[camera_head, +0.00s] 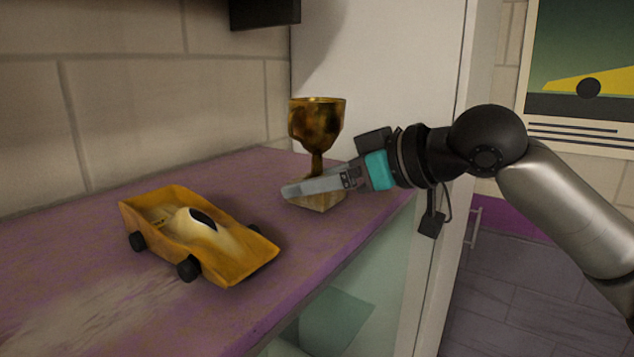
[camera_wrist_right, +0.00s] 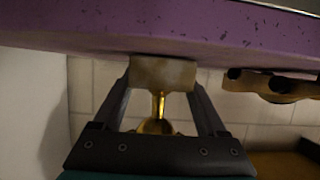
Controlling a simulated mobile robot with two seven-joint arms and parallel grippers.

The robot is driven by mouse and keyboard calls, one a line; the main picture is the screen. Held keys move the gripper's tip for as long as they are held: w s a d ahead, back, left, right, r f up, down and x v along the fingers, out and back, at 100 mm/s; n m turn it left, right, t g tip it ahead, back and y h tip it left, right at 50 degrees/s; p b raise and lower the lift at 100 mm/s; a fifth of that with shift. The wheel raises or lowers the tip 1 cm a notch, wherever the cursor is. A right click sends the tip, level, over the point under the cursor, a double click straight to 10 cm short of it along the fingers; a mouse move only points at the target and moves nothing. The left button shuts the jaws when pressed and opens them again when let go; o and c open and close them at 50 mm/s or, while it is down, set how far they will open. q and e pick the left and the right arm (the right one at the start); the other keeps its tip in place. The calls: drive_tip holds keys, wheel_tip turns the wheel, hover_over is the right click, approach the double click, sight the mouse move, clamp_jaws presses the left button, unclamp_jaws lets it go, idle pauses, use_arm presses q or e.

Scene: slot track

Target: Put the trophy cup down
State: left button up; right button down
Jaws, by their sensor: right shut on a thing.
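The golden trophy cup (camera_head: 316,122) stands upright at the far end of the purple shelf top (camera_head: 345,232). My right gripper (camera_head: 300,189) comes in from the right and is shut on the trophy's square pale base. In the right wrist view, which is upside down, the trophy's base (camera_wrist_right: 162,73) is between the two fingers (camera_wrist_right: 160,85), with the gold stem and bowl below it. The base is right at the shelf surface; I cannot tell whether it touches. My left gripper is not in view.
A yellow toy car (camera_head: 200,235) with black wheels sits on the shelf to the left of the trophy. A tiled wall runs behind, and a white panel (camera_head: 385,70) stands behind the trophy. The shelf's front edge drops off at the right.

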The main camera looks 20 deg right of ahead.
unclamp_jaws()
drive_tip(key=shift+f, duration=0.1)
drive_tip(key=shift+s+d+r+b, duration=0.25)
drive_tip(key=shift+s+d+b, duration=0.1)
drive_tip(key=shift+s, duration=0.1)
drive_tip(key=b+v, duration=0.6)
drive_tip(key=v, duration=0.5)
